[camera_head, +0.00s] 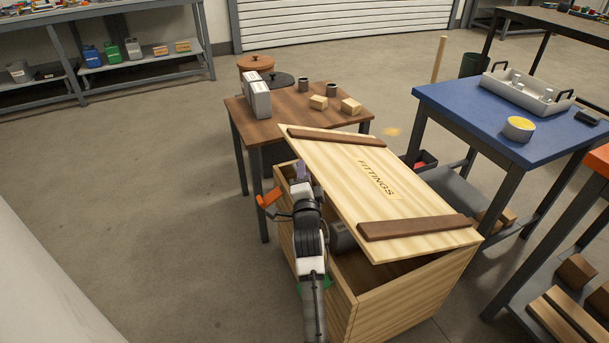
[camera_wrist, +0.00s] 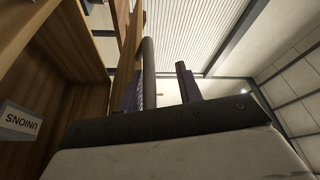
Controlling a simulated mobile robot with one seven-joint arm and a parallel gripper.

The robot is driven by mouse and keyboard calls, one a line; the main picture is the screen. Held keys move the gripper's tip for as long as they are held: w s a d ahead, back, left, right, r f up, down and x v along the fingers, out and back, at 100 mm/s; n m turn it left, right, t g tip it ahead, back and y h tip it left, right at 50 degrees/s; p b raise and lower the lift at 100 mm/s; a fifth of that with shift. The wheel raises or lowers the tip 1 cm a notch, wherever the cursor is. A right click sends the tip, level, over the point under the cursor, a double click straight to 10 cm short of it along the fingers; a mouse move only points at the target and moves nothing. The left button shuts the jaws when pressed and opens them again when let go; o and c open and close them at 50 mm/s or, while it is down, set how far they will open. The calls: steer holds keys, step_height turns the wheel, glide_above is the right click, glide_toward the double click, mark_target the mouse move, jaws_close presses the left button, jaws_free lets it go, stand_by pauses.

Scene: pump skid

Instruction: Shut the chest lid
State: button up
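The wooden chest (camera_head: 412,292) stands on the floor in front. Its pale lid (camera_head: 345,180), marked FITTINGS and with two brown battens, is partly open, tilted, with a gap along the near and left sides. My gripper (camera_head: 302,172) is at the lid's left edge, over the chest's left side; the arm hides part of that side. In the wrist view my gripper (camera_wrist: 160,88) has its two dark fingers apart. A grey rod (camera_wrist: 149,72) and a wooden edge (camera_wrist: 124,35) show near the left finger; I cannot tell whether they touch it.
Inside the chest are a grey round object (camera_head: 342,237) and a box labelled UNIONS (camera_wrist: 22,122). A brown table (camera_head: 288,118) stands close behind, a blue-topped table (camera_head: 500,135) to the right. The floor to the left is clear.

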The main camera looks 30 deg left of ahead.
steer(key=shift+d, duration=0.15)
steer(key=p+v, duration=0.1)
steer(key=v, duration=1.2)
steer(key=shift+s+p, duration=0.3)
steer(key=shift+p, duration=0.1)
steer(key=shift+d, duration=0.1)
